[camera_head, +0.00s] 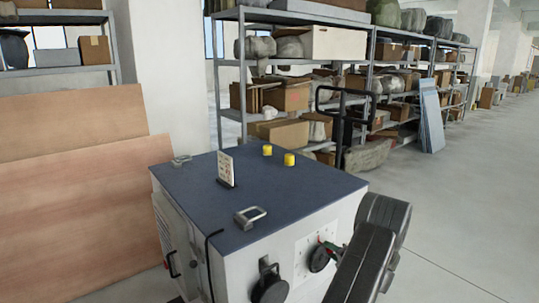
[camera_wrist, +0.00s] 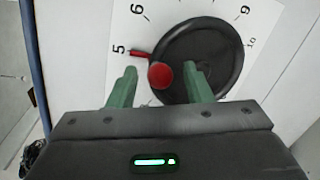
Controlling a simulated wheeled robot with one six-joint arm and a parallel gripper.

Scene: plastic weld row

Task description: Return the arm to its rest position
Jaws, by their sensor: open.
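My gripper (camera_wrist: 160,70) is open, with its two green fingers spread in front of a black round dial knob (camera_wrist: 215,55). The knob has a red cap (camera_wrist: 160,76) and a red pointer (camera_wrist: 139,54) near the number 5. The cap shows between the fingers; I cannot tell whether they touch it. In the head view my arm reaches in from the lower right, and the knob (camera_head: 319,260) on the front of the white machine (camera_head: 228,270) is partly hidden by it.
The machine's dark blue top (camera_head: 240,195) carries a small card (camera_head: 226,168), two yellow knobs (camera_head: 289,159) and metal handles (camera_head: 250,217). Loaded shelves (camera_head: 300,90) stand behind; wooden panels (camera_head: 80,190) lean left. The floor (camera_head: 460,200) at right is clear.

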